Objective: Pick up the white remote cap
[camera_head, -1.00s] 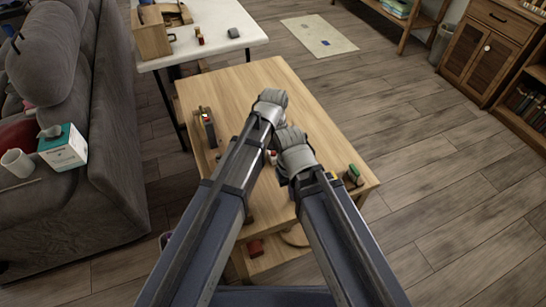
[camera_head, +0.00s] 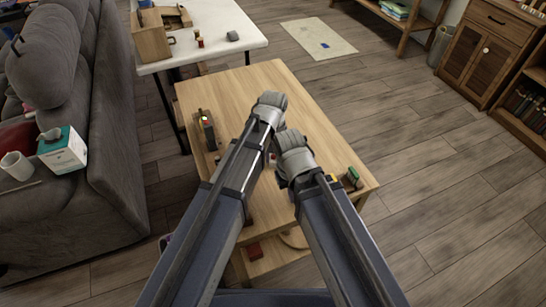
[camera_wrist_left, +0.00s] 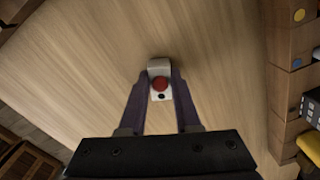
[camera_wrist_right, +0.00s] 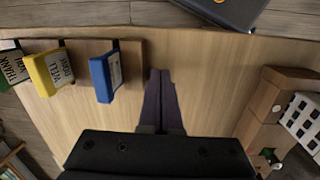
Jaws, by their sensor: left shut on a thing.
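The white remote cap (camera_wrist_left: 152,67) is a small white block with a round red button and a dark dot. In the left wrist view it sits between the fingertips of my left gripper (camera_wrist_left: 160,82), which is shut on it above the pale wooden tabletop. I cannot tell whether the cap still touches the wood. In the head view my forearms and wrists mostly hide the cap and both grippers. My right gripper (camera_wrist_right: 162,75) is shut and empty over the same table, its fingers together.
The wooden table (camera_head: 235,90) is clear at its far end. Blue (camera_wrist_right: 103,78), yellow (camera_wrist_right: 49,72) and green (camera_wrist_right: 12,66) labelled blocks stand along one side. A wooden holder (camera_wrist_right: 262,115) stands opposite. A white table (camera_head: 215,17) and grey sofa (camera_head: 115,140) are nearby.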

